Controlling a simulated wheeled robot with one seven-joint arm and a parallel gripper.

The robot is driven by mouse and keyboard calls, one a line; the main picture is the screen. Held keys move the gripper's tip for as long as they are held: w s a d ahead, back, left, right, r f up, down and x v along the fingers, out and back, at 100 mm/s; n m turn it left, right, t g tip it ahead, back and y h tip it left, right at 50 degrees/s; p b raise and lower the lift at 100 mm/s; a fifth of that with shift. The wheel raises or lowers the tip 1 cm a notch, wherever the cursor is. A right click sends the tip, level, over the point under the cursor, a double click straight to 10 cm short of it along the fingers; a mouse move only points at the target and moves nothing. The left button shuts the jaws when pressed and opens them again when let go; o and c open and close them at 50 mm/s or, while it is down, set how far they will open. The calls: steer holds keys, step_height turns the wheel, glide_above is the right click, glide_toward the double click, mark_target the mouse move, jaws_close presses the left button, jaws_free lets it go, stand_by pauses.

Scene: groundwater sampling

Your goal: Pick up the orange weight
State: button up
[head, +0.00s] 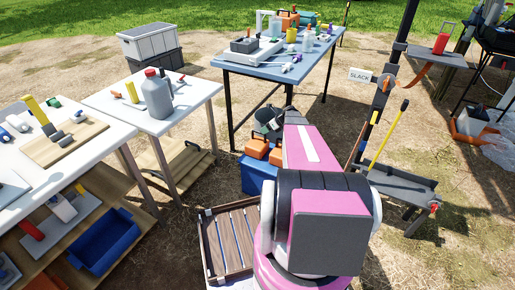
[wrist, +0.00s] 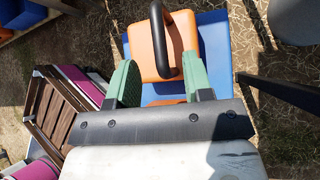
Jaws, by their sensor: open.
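An orange weight (wrist: 148,45) with a black handle (wrist: 185,32) is in the wrist view, with the blue crate (wrist: 215,45) around and under it. My gripper (wrist: 160,72) is open, with its green fingers apart on either side of the weight's near part. I cannot tell whether they touch it. A second patch of orange shows below, partly hidden by my gripper. In the head view, orange weights (head: 256,148) sit in the blue crate (head: 258,181) under the far table, partly hidden by my arm.
A wooden slatted crate (head: 230,240) stands on the ground in front of the blue crate. The far table (head: 240,67) and its legs stand close behind. A white table (head: 120,102) with a grey jug (head: 157,95) is at left. A post with a shovel (head: 388,137) stands at right.

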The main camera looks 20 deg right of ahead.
mark_target(259, 132)
steer(key=shift+x, duration=2.95)
steer(key=shift+r, duration=0.1)
jaws_close()
steer(key=shift+r, duration=0.1)
